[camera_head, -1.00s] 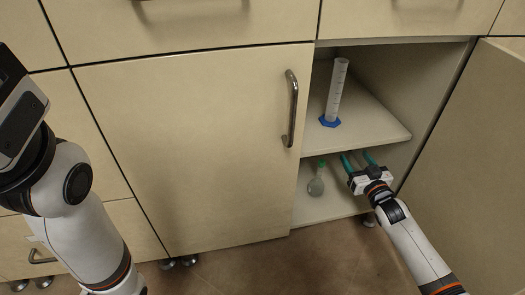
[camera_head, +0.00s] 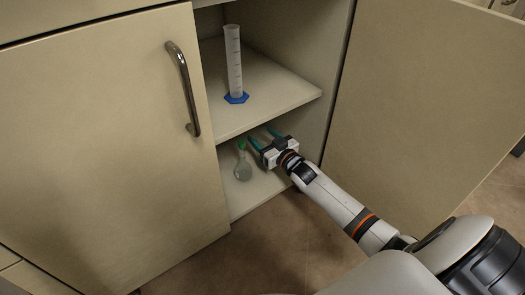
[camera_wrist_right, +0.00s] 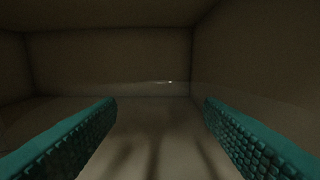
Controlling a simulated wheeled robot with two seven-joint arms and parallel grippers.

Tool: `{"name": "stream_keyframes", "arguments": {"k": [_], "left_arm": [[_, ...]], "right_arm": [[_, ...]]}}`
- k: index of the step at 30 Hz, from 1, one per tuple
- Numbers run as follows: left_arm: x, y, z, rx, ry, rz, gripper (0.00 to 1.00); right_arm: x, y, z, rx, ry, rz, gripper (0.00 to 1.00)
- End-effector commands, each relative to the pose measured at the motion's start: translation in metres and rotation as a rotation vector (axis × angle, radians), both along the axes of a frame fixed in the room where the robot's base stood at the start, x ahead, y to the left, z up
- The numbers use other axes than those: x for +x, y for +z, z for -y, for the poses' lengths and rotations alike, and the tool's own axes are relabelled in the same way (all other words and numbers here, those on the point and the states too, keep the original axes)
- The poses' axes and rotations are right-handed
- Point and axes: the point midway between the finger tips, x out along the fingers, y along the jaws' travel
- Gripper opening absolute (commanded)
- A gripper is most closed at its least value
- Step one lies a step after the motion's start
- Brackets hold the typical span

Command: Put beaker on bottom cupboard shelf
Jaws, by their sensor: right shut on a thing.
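My right gripper (camera_head: 262,140) reaches into the cupboard's lower compartment, over the bottom shelf (camera_head: 250,195). In the right wrist view its teal fingers (camera_wrist_right: 160,120) stand wide apart, shut on the clear beaker. Only a faint rim line and a small glint of the beaker (camera_wrist_right: 165,82) show between and beyond the fingers. In the head view I cannot make out the beaker, nor tell whether its base touches the shelf. My left gripper is out of view.
A round flask with a green stopper (camera_head: 243,169) stands on the bottom shelf, just left of my right gripper. A measuring cylinder with a blue base (camera_head: 233,65) stands on the upper shelf (camera_head: 270,95). The right cupboard door (camera_head: 420,110) is open; the left door (camera_head: 100,150) is closed.

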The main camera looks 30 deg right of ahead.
Motion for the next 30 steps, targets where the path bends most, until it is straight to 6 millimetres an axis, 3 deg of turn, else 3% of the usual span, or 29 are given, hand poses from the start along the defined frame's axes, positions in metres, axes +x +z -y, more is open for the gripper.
{"name": "stream_keyframes", "arguments": {"k": [7,19,20,23,30], "left_arm": [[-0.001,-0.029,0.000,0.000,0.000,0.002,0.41],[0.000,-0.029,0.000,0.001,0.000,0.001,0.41],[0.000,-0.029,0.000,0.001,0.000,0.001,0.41],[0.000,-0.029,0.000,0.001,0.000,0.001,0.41],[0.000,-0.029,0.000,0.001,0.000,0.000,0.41]], "right_arm": [[0.000,-0.033,0.000,0.000,0.001,0.002,0.38],[0.000,-0.036,0.000,0.000,0.000,0.001,0.38],[0.000,-0.036,0.000,0.000,0.000,0.000,0.65],[0.000,-0.036,0.000,0.000,0.000,0.000,0.81],[0.000,-0.035,0.000,0.000,0.000,0.000,0.83]]}}
